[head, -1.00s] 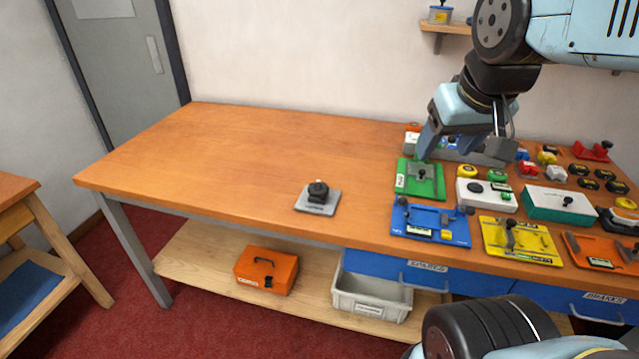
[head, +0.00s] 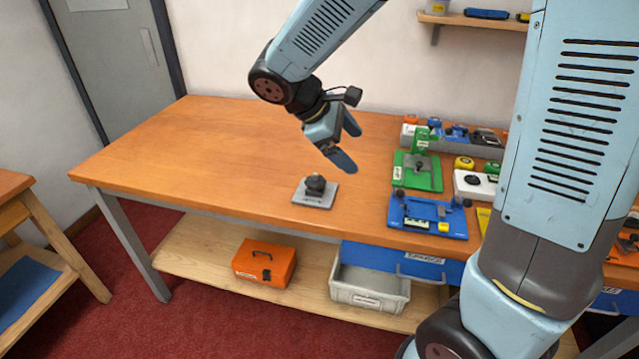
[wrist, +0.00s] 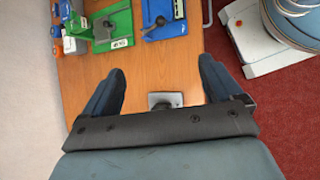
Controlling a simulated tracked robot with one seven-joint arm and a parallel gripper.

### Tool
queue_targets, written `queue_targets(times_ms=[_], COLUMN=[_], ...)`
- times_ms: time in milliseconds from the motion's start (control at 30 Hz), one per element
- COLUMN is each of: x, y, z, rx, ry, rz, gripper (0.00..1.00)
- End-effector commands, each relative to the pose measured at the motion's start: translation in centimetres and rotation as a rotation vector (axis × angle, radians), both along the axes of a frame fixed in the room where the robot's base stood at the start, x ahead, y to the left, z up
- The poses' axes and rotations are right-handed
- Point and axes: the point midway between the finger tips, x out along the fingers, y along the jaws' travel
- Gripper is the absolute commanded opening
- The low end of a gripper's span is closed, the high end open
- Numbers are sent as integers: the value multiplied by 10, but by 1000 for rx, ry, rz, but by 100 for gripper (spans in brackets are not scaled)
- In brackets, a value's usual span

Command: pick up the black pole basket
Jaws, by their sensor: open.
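A small black round piece (head: 316,184), which looks like the black pole basket, sits on a grey plate (head: 322,200) near the front edge of the bench. My gripper (head: 354,150) is open and empty above the bench, up and to the right of the piece. Its two blue fingers point down and to the right. In the wrist view the grey plate (wrist: 176,99) shows between the fingers, partly hidden by the gripper body (wrist: 160,128).
Green (head: 431,179) and blue (head: 398,219) plates with fittings lie right of the piece. The bench (head: 220,150) is clear to its left. An orange box (head: 262,265) and grey bin (head: 370,287) stand on the lower shelf.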

Motion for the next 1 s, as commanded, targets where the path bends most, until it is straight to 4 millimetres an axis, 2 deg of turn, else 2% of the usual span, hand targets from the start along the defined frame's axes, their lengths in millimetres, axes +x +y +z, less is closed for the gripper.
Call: queue_targets(times_ms=[33,300,600,800,900,1000], x=[6,33,43,42,44,50], y=[13,81,158,183,184,175], z=[-9,-53,-106,-124,-128,-133], rx=[-45,-298,-540,-616,-627,-630], ry=[29,146,224,241,243,244], rz=[55,348,626,714,726,725], gripper=[92,92,92,92,92,92])
